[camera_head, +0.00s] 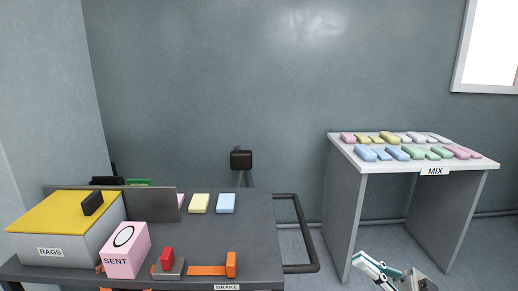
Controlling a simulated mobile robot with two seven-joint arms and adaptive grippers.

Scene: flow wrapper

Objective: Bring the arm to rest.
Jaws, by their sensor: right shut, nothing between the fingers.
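My right gripper (372,266) shows at the bottom right, in front of the white table's legs and low in the picture. Its fingers are shut with nothing held. It is apart from the dark bench to its left and below the level of the white tabletop. The picture's bottom edge cuts off the rest of that arm. My left gripper is out of view.
A dark bench (253,240) with a BRAKE label carries a yellow-lidded RAGS box (40,240), a pink SENT box (126,252), a red switch (167,256) and an orange lever (231,264). A dark rail (302,232) juts right. The MIX table (345,152) holds several coloured bars.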

